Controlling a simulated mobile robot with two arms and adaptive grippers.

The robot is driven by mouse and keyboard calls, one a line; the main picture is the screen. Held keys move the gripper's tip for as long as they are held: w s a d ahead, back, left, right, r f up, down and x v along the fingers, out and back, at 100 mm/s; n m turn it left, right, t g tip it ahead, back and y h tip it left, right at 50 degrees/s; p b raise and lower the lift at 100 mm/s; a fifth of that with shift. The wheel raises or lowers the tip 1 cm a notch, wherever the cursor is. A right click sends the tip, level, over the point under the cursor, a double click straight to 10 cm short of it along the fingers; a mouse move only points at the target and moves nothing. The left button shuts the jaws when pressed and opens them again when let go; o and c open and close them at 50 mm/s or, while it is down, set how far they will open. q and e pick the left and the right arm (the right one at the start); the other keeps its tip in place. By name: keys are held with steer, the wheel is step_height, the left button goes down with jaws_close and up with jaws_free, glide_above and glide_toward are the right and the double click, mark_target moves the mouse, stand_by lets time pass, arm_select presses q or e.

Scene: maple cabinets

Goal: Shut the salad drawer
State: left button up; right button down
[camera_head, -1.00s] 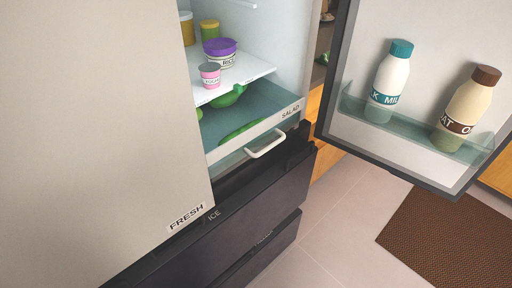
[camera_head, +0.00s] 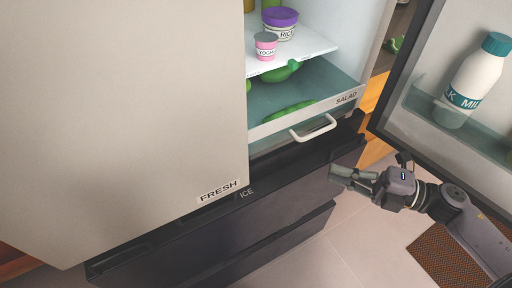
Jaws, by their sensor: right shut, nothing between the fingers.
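My right gripper (camera_head: 338,178) comes in from the lower right. It is shut and empty, in front of the dark ICE drawer, to the right of and lower than the handle in the picture, apart from it. My left gripper is not in view.
The left fridge door marked FRESH (camera_head: 120,110) fills the left side. The right door (camera_head: 430,140) stands open with a milk bottle (camera_head: 474,82) in its rack, close above my right arm. Yoghurt (camera_head: 266,47) and rice (camera_head: 282,25) tubs stand on the shelf (camera_head: 300,60).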

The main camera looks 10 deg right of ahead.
steer(key=shift+n+g, duration=0.7)
steer(key=shift+n, duration=0.1)
steer(key=shift+w+r+p+x, duration=0.15)
steer(key=shift+r+p+x, duration=0.25)
steer(key=shift+x, duration=1.9)
steer(key=shift+w+r+p+x, duration=0.15)
steer(key=shift+p+x, duration=0.3)
steer(key=shift+x, duration=1.9)
steer(key=shift+w+r+p+x, duration=0.1)
steer(key=shift+r+p+x, duration=0.3)
steer(key=shift+x, duration=1.9)
steer(key=shift+d+f, duration=0.1)
steer(key=shift+d, duration=0.1)
steer(key=shift+w, duration=0.15)
